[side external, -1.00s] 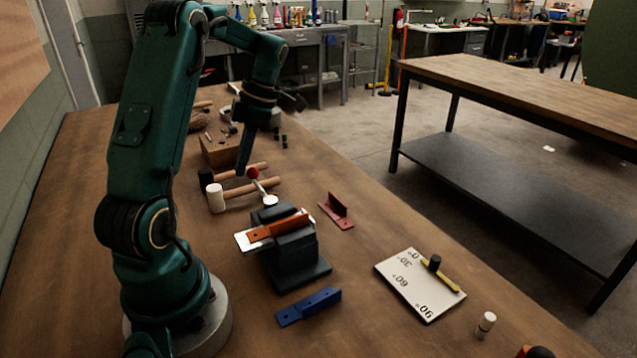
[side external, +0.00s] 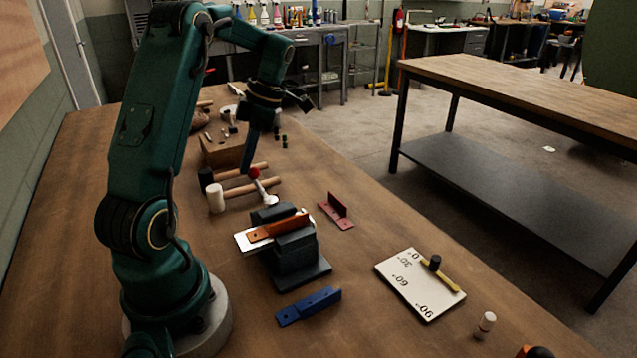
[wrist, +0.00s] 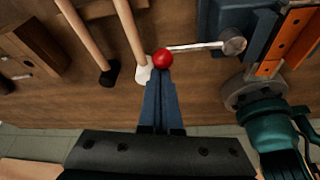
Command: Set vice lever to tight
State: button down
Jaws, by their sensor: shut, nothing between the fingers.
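The vice (side external: 291,255) stands on the wooden bench with an orange bracket (side external: 280,228) and a pale plate at its jaws. Its lever is a metal rod (wrist: 195,46) with a red ball end (side external: 254,173), rising from a round pivot (wrist: 233,42). In the side view the lever leans up and to the left, away from the vice. My gripper (side external: 247,170) points down with its dark blue fingers shut and empty, the tips right beside the red ball. In the wrist view the fingertips (wrist: 158,72) meet the edge of the red ball; I cannot tell if they touch it.
Two mallets (side external: 230,190) lie just behind the lever, near my fingers. A red bracket (side external: 337,210) lies right of the vice and a blue bracket (side external: 308,306) in front. An angle board (side external: 419,285) lies to the right. Bare bench lies between.

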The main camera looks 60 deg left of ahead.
jog(key=shift+w, duration=0.15)
jog(key=w+d+m+t+y, duration=0.3)
jog(key=w+m, duration=0.5)
jog(key=m, duration=0.5)
jog(key=shift+w+d, duration=0.25)
jog(key=shift+d, duration=0.65)
jog(key=a+r, duration=0.2)
jog(key=a, duration=0.2)
jog(key=v, duration=0.9)
jog(key=shift+s+d, duration=0.35)
jog(key=shift+s, duration=0.05)
